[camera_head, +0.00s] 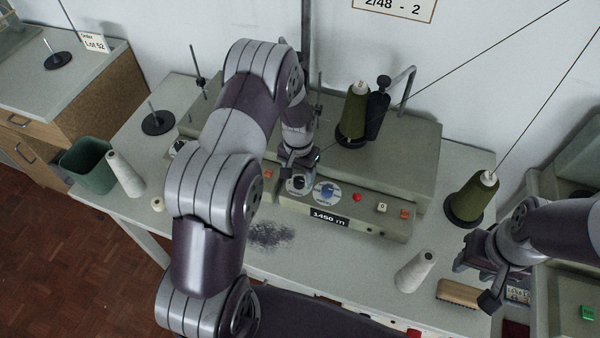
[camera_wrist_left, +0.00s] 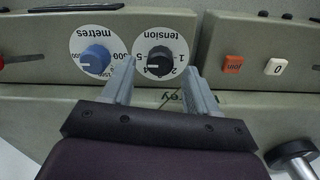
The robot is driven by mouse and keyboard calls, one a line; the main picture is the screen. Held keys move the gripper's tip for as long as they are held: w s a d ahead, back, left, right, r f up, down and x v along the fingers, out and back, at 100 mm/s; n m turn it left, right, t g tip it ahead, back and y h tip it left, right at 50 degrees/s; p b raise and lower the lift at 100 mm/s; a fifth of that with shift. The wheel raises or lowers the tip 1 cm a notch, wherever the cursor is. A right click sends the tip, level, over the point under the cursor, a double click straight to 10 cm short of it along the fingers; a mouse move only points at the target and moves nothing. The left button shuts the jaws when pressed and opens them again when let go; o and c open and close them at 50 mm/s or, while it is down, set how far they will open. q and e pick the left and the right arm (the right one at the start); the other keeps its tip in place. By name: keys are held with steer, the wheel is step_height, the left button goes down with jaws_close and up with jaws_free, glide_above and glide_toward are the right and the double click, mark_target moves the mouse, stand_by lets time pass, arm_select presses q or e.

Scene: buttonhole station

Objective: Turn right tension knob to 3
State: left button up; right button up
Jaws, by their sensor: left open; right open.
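The black tension knob (camera_wrist_left: 159,62) sits on a white dial on the right machine's front panel. In the left wrist view, its upside-down dial shows 5 at left and 1 and 2 at right. Its pale mark points left, toward the 4–5 side; the exact number is unclear. It also shows in the head view (camera_head: 298,185). My left gripper (camera_wrist_left: 160,70) is open, one fingertip on each side of the knob; contact cannot be told. In the head view this gripper (camera_head: 297,164) is above the panel. My right gripper (camera_head: 484,280) is open at the right, away from the knob.
A blue metres knob (camera_wrist_left: 95,59) sits beside the tension dial, near one finger. An orange button (camera_wrist_left: 232,64) and white 0 button (camera_wrist_left: 277,67) are on the neighbouring panel.

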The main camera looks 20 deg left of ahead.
arm_select(q)
steer(key=shift+f, duration=0.55)
steer(key=shift+s+f, duration=0.25)
arm_select(e)
steer(key=shift+s+r, duration=0.2)
steer(key=shift+s, duration=0.1)
arm_select(q)
steer(key=shift+w, duration=0.1)
arm_select(e)
steer(key=shift+w, duration=0.1)
arm_select(q)
steer(key=c, duration=1)
steer(key=shift+c, duration=0.2)
